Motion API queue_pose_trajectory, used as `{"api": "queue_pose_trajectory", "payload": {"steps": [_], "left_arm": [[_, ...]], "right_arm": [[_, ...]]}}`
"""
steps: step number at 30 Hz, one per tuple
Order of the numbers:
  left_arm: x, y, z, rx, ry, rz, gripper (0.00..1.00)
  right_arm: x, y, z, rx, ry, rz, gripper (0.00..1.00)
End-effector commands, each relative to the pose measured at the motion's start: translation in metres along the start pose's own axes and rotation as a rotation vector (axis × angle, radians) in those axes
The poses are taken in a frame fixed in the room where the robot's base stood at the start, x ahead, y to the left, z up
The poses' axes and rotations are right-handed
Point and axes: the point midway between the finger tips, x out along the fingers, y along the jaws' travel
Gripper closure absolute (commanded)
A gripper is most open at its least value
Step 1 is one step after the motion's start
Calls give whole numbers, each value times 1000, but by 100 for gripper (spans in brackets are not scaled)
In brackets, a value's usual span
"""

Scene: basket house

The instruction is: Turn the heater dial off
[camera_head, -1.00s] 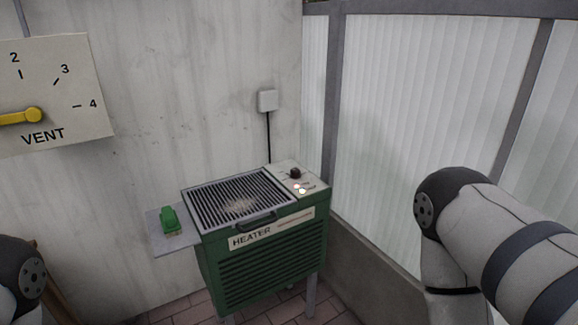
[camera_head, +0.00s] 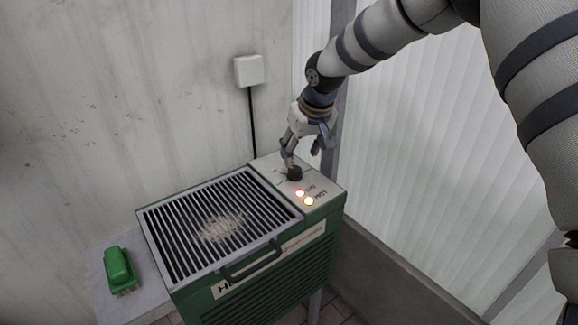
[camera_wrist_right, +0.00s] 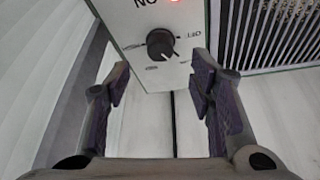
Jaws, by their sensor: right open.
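The heater (camera_head: 270,275) is a green box with a dark slatted grille on top. Its black round dial (camera_head: 294,173) sits on a light panel at the back right of the top. In the right wrist view the dial (camera_wrist_right: 160,44) shows with a white pointer mark and lettering around it, partly legible. My right gripper (camera_head: 290,160) is over the panel at the dial. In the right wrist view its two fingers (camera_wrist_right: 160,85) are apart, with the dial beyond and between them, not clasped. My left gripper is out of view.
A green brush (camera_head: 117,268) lies on a grey side shelf (camera_head: 143,300) left of the heater. A handle (camera_head: 252,262) lies at the grille's front edge. A white wall box (camera_head: 249,70) with a black cable is behind. A translucent ribbed wall (camera_head: 430,140) stands close on the right.

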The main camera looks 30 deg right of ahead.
Motion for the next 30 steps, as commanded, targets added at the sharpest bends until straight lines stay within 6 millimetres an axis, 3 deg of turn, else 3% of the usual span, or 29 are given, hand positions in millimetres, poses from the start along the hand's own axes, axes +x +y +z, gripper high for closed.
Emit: {"api": "queue_pose_trajectory", "payload": {"steps": [1, 7, 18, 20, 25, 30], "left_arm": [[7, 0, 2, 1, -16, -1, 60], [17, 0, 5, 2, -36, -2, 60], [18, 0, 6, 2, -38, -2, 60], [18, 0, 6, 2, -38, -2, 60], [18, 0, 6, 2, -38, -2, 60], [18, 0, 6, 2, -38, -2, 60]], "right_arm": [[21, 0, 4, 1, -9, 1, 51], [58, 0, 3, -1, -6, 0, 51], [66, -1, 0, -1, 0, -1, 51], [66, -1, 0, -1, 0, -1, 60], [66, -1, 1, -1, 0, -1, 98], [66, -1, 1, -3, 0, -2, 99]]}}
